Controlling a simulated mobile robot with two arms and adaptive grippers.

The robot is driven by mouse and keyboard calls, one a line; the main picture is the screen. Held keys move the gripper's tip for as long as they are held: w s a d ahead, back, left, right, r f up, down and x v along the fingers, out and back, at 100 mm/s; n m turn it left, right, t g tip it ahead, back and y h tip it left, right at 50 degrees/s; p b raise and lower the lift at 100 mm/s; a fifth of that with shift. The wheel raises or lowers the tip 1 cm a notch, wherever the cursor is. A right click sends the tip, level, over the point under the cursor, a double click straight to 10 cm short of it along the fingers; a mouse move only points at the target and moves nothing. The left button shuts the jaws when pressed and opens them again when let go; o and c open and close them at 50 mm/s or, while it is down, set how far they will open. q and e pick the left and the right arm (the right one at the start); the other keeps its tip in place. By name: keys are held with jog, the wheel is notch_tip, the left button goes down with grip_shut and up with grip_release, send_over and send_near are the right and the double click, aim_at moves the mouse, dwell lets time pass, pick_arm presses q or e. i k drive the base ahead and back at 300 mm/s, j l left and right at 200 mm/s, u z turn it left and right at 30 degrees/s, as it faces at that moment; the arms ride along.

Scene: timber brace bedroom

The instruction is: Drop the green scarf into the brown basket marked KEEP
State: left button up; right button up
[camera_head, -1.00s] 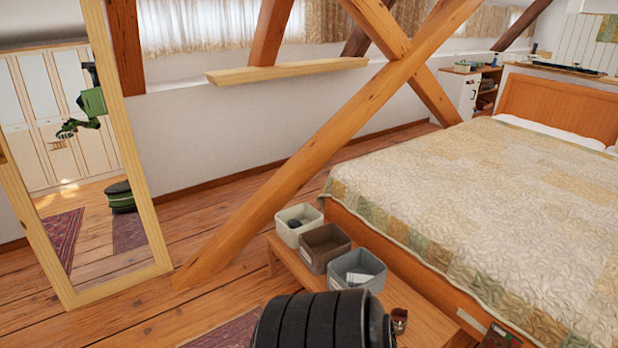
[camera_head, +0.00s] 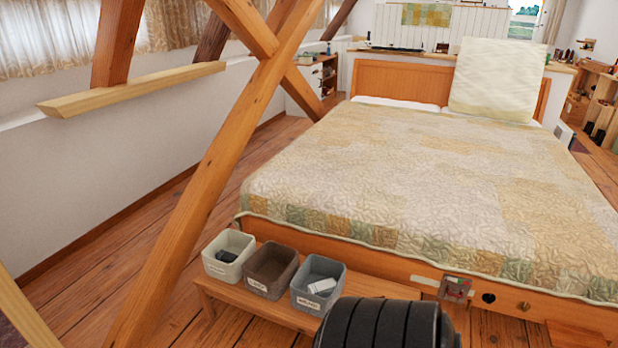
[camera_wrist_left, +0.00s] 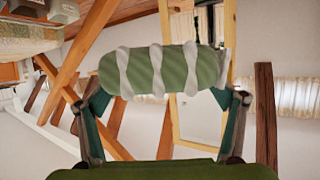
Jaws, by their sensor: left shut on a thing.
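The brown basket (camera_head: 272,290) stands in the middle of a row of three on a low wooden bench, with a pale label on its front too small to read. It is upright, and its visible inside looks empty. In the left wrist view my left gripper (camera_wrist_left: 160,97) is shut on the green scarf (camera_wrist_left: 173,68), a rolled green bundle with white bands, held crosswise between the fingers. Neither gripper nor the scarf shows in the head view now. My right gripper is not in view.
A white basket (camera_head: 228,270) with a dark item is left of the brown one; a grey basket (camera_head: 327,299) with a white item is right. The wooden bench (camera_head: 240,304) stands at the foot of the bed (camera_head: 420,185). A slanting timber brace (camera_head: 200,205) rises left of the baskets.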

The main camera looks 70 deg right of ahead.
aim_at(272, 279)
jog(key=i+z, duration=0.2)
jog(key=z, duration=0.25)
jog(key=i+z, duration=0.2)
jog(key=z, duration=0.2)
jog(key=i+z, duration=0.25)
jog(key=z, duration=0.2)
jog(key=i+j+z, duration=0.15)
jog(key=z, duration=0.25)
